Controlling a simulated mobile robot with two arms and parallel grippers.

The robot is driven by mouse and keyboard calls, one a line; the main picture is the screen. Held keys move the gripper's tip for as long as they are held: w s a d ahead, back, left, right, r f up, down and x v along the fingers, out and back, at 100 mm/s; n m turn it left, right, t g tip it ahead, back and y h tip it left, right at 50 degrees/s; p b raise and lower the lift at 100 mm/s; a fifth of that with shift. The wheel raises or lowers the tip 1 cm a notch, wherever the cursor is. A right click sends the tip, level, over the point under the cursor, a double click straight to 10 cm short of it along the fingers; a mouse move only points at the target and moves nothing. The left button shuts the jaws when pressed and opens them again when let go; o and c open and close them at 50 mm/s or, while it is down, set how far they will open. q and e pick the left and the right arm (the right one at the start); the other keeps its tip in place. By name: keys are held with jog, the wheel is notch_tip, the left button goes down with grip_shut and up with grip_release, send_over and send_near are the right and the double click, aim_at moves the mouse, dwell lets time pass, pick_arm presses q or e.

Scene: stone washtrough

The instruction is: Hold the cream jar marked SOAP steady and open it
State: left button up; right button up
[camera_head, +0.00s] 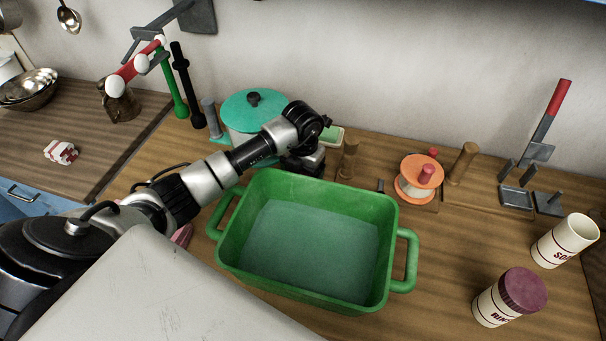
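The cream jar marked SOAP (561,242) stands at the far right of the wooden counter, its label partly turned away. Its top shows a pale, seemingly open mouth with no coloured lid on it. A second cream jar (492,306), with a label starting "RIN", stands in front of it and wears a purple lid (523,291). My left gripper (303,162) is behind the green basin, far to the left of both jars. It is dark and seen from above, so its fingers are hard to make out. My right gripper is out of view.
A green basin (388,240) fills the middle of the counter. Behind it stand a teal-lidded pot (243,108), wooden pegs and an orange spool (420,172). A metal stand with a red handle (558,98) is at back right. Bare counter lies between basin and jars.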

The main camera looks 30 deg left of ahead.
pick_arm(q)
jog(key=shift+f, duration=0.85)
jog(key=o, duration=0.9)
